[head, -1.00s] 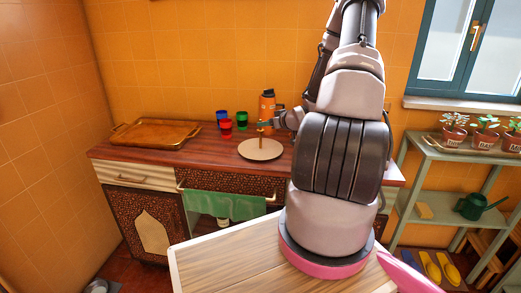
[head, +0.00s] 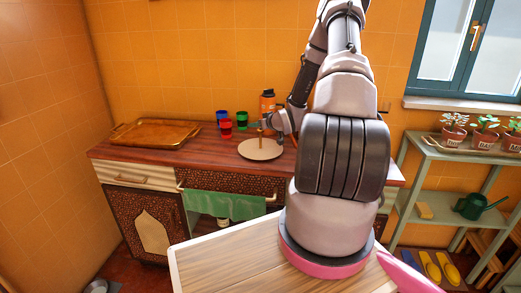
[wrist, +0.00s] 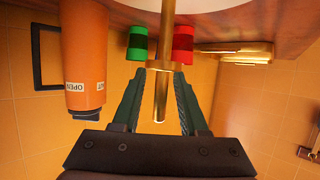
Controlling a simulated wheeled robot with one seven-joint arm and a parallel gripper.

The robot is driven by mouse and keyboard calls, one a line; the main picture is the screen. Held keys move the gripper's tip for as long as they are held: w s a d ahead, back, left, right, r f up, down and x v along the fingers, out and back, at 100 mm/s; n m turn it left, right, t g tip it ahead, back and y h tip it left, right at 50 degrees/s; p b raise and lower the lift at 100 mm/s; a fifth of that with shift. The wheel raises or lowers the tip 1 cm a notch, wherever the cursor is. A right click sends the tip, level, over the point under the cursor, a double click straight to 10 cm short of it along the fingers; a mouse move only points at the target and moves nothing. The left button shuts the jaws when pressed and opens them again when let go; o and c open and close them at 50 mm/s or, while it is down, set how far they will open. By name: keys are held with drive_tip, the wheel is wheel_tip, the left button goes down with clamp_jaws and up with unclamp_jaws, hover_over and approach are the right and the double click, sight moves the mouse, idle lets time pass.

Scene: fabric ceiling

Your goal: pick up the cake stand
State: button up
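The cake stand (head: 260,150) is a round pale plate with an upright gold post, standing on the wooden counter. Its gold post (wrist: 164,60) also shows in the wrist view, where the picture appears upside down. My gripper (head: 262,126) is at the post above the plate. In the wrist view my gripper (wrist: 160,76) has its two teal fingers spread, one on each side of the post, with a visible gap on both sides. It holds nothing. Part of the plate shows at the top edge of the wrist view.
An orange bottle (head: 267,103) stands close behind my gripper. Blue (head: 221,117), red (head: 226,127) and green (head: 242,120) cups stand left of it. A gold tray (head: 153,134) lies at the counter's left. A green towel (head: 224,205) hangs in front.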

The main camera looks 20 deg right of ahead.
clamp_jaws()
idle(1.2)
